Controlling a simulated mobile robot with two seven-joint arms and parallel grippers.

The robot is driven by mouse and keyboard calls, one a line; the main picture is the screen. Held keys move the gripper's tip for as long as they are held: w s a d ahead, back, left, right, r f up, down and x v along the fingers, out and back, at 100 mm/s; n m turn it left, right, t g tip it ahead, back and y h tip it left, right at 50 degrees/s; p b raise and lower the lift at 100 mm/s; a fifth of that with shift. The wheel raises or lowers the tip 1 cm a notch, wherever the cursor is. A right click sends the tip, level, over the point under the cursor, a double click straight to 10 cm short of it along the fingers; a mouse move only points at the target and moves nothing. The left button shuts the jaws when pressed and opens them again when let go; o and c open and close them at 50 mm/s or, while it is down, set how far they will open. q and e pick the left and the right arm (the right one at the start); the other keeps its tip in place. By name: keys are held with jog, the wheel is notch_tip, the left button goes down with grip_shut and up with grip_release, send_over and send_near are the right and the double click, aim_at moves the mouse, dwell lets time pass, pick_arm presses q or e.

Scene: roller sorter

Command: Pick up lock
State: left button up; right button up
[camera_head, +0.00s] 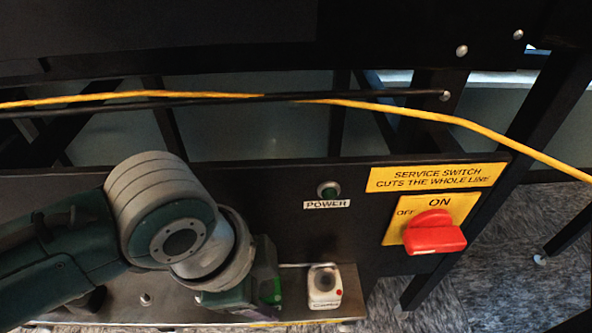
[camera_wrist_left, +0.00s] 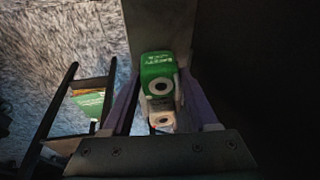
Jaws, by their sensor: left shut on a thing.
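My left gripper (camera_head: 266,291) reaches down to the shelf in the head view and is shut on a green piece with pale lettering, which looks like the lock (camera_wrist_left: 157,66). In the left wrist view this lock sits between the purple fingers of the gripper (camera_wrist_left: 161,92). A white part with a dark round hole shows at its near side. In the head view only a small green patch of the lock (camera_head: 275,291) shows; the wrist and gripper hide the rest. My right gripper is not in view.
A small white box (camera_head: 324,288) with a red dot stands just right of the gripper on the metal shelf (camera_head: 180,293). A red rotary switch (camera_head: 434,234) on a yellow plate and a power lamp (camera_head: 328,189) are on the dark panel. A yellow cable (camera_head: 400,110) runs above.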

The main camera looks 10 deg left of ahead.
aim_at(272, 287)
pick_arm(q)
grip_shut()
jog(key=shift+r+p, duration=0.35)
jog(key=shift+r, duration=0.15)
jog(key=r, duration=0.1)
jog(key=r+p, duration=0.1)
jog(key=shift+s+d+r+p, duration=0.1)
jog(key=shift+s+r+p, duration=0.15)
jog(key=shift+r+p, duration=0.15)
jog(key=s+d+p, duration=0.2)
jog(key=s, duration=0.6)
jog(key=s+d+p, duration=0.2)
jog(key=s+d, duration=0.1)
jog(key=s, duration=0.5)
jog(key=p+v, duration=0.2)
jog(key=p, duration=0.1)
jog(key=p+v, duration=0.2)
jog(key=shift+d+r, duration=0.15)
jog(key=shift+d, duration=0.1)
